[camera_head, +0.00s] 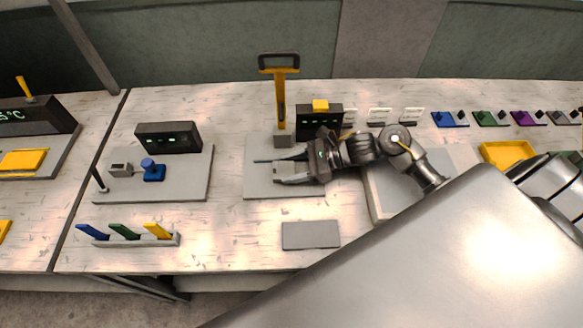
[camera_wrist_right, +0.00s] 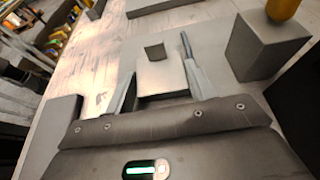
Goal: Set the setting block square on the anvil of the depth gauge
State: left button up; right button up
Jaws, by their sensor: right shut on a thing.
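My right gripper (camera_head: 266,171) is over the grey base plate (camera_head: 256,189) of the station with the yellow, black-handled column (camera_head: 281,100), which I take for the depth gauge. In the wrist view my right gripper (camera_wrist_right: 158,72) has its fingers on either side of a pale grey block (camera_wrist_right: 165,76), apparently the setting block. A small darker square (camera_wrist_right: 154,52) shows at the block's far end; I cannot tell whether it is part of the block or the anvil. Contact beneath the block is hidden. My left gripper is not in view.
A grey block (camera_head: 284,141) stands at the column's foot, beside a dark display unit (camera_head: 308,120). A flat grey plate (camera_head: 311,235) lies in front. A rack (camera_head: 136,241) of coloured pieces and another gauge station (camera_head: 193,184) are left. A yellow tray (camera_head: 506,152) is right.

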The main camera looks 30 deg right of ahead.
jog(key=shift+f, duration=0.15)
jog(key=o, duration=1.2)
jog(key=shift+s, duration=0.2)
jog(key=shift+w, duration=0.1)
